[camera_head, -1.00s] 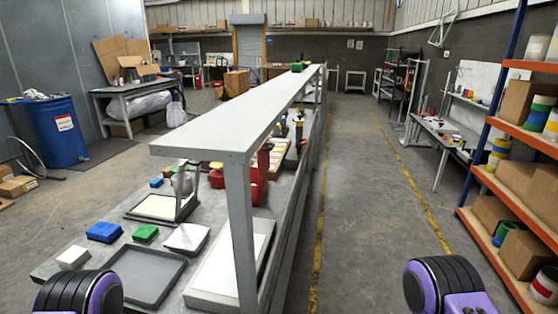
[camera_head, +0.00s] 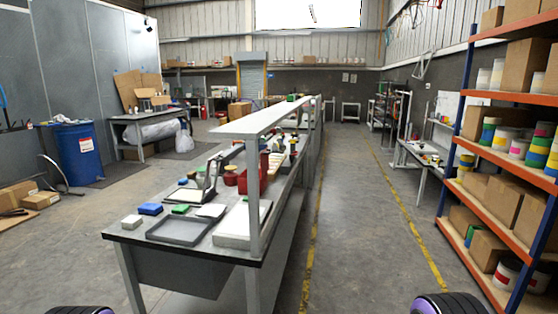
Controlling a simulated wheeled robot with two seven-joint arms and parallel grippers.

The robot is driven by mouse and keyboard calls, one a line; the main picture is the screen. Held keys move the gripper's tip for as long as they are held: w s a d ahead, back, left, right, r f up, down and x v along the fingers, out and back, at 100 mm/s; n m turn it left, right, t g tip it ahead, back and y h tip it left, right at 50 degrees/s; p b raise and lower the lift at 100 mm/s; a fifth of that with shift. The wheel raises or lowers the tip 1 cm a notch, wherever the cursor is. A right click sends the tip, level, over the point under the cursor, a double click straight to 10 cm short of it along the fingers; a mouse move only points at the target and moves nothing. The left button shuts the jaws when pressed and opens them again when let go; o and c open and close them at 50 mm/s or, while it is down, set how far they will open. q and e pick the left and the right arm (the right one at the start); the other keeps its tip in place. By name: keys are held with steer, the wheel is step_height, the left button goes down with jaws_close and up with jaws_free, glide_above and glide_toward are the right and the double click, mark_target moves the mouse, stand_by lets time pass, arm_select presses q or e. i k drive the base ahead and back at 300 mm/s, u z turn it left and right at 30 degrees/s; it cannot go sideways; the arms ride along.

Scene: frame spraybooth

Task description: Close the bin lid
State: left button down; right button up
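A blue barrel-shaped bin (camera_head: 80,154) stands on the floor at the left, by the grey wall panels. Crumpled material shows at its top, and I cannot make out a lid. A white and red label is on its side. Only the rounded black and purple upper parts of my two arms show at the bottom left and bottom right edges. Neither gripper is in view.
A long grey workbench (camera_head: 230,262) with a raised shelf (camera_head: 262,121) stands ahead, holding trays and blocks. An orange shelf rack (camera_head: 506,158) is at the right. Cardboard boxes (camera_head: 40,200) lie on the left floor. Clear floor runs between bench and rack, and between bench and bin.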

mark_target(264, 155)
steer(key=z, duration=0.7)
steer(key=i, duration=0.7)
steer(key=z, duration=1)
steer(key=i, duration=1.95)
steer(key=u, duration=1.3)
steer(key=i, duration=0.65)
steer(key=u, duration=0.65)
